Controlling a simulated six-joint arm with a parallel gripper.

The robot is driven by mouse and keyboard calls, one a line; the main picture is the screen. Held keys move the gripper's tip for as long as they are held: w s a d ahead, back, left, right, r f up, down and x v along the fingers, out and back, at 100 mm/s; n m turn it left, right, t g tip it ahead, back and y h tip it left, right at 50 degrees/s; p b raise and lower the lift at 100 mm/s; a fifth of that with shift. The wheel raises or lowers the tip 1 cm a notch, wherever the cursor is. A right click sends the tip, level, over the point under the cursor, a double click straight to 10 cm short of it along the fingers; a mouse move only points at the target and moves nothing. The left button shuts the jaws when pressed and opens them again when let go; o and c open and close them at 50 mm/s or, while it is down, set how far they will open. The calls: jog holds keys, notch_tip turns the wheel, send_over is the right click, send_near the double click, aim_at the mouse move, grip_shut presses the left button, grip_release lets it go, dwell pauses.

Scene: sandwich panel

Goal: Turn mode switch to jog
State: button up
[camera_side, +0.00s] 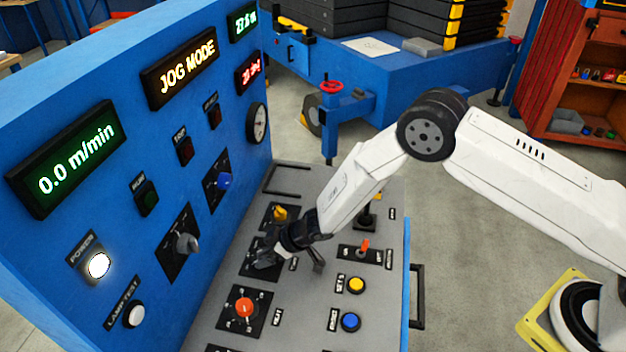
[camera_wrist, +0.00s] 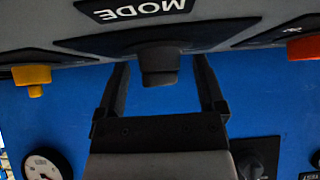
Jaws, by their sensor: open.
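The mode switch (camera_wrist: 160,66) is a black knob on a dark plate beside a MODE label (camera_wrist: 130,10) in the wrist view. My gripper (camera_wrist: 162,76) is open, with one finger on each side of the knob. Small gaps seem to show between the fingers and the knob, but I cannot tell whether they touch. In the side view my gripper (camera_side: 291,262) is low over the grey desk, over the switch's black plate (camera_side: 249,272), and largely hides the knob. The display (camera_side: 180,68) on the blue panel reads JOG MODE.
A yellow knob (camera_side: 280,212) and a red knob (camera_side: 244,307) sit on either side of the switch. An orange-tipped toggle (camera_side: 365,246), a yellow button (camera_side: 356,285) and a blue button (camera_side: 350,322) are to the right. The upright blue panel (camera_side: 110,245) stands close on the left.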

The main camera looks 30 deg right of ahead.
jog(key=shift+v, duration=3.8)
jog(key=shift+d, duration=0.15)
jog(key=shift+d+r, duration=0.2)
jog(key=shift+r, duration=0.05)
jog(key=s+d+r+m+h, duration=0.3)
jog(key=d+r, duration=0.2)
jog(key=d, duration=0.2)
jog(key=s+d+r+m+h, duration=0.2)
jog(key=d+r, duration=0.4)
jog(key=d, duration=0.1)
jog(key=s+d+r+m+g, duration=0.1)
jog(key=s+d, duration=0.3)
jog(key=s, duration=0.4)
jog(key=s+d+r+m+g+h, duration=0.1)
jog(key=s+d+r+m+g, duration=0.1)
jog(key=s, duration=0.6)
notch_tip(320, 180, up, 2)
jog(key=shift+d+r+m+g, duration=0.1)
jog(key=shift+d+m+g, duration=0.2)
jog(key=shift+d+m, duration=0.55)
jog(key=shift+s+d+n, duration=0.1)
jog(key=shift+d+n, duration=0.1)
jog(key=shift+n, duration=0.05)
